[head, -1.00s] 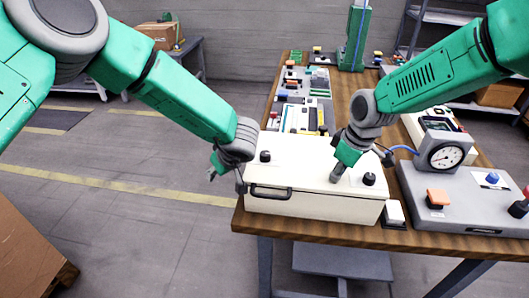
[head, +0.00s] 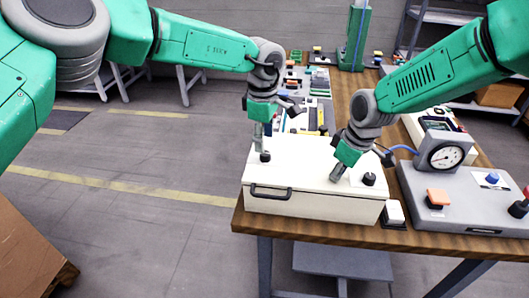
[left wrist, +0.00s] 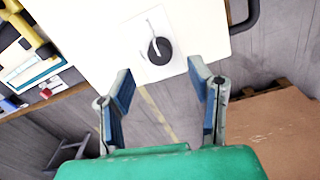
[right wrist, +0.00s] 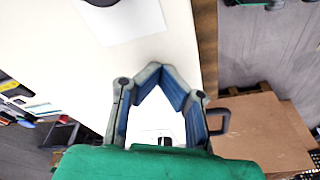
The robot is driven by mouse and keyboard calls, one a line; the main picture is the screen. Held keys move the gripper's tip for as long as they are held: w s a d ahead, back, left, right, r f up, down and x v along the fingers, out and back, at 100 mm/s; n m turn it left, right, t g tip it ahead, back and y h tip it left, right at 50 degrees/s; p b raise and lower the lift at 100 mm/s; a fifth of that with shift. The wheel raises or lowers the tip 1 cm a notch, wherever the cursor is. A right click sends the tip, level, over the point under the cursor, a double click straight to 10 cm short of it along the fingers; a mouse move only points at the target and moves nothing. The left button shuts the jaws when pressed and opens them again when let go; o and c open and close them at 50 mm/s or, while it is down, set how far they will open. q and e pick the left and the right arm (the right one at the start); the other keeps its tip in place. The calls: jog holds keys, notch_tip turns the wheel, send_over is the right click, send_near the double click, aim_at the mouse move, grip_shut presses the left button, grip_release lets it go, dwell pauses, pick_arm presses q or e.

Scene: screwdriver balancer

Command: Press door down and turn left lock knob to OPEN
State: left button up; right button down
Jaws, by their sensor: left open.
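The door is the cream lid (head: 305,170) of a box at the table's front left corner, lying flat and seemingly closed. The black left lock knob (head: 265,156) stands at its left; the right knob (head: 369,179) is near its right end. My left gripper (head: 262,145) is open, pointing down over the left knob. In the left wrist view the knob (left wrist: 160,50) sits just beyond and between the open fingertips (left wrist: 160,72), on a white plate, untouched as far as I can tell. My right gripper (head: 338,175) is shut and empty, its fingertips (right wrist: 155,66) at the lid, apparently touching.
A black handle (head: 270,192) is on the box front. A grey gauge panel (head: 465,190) with buttons and a white button (head: 394,212) stand to the right. Several devices (head: 310,85) line the table behind.

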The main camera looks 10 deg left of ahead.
aim_at(265, 152)
pick_arm(q)
notch_tip(265, 152, down, 5)
jog(key=shift+w+f, duration=0.1)
jog(key=shift+w, duration=0.05)
grip_shut()
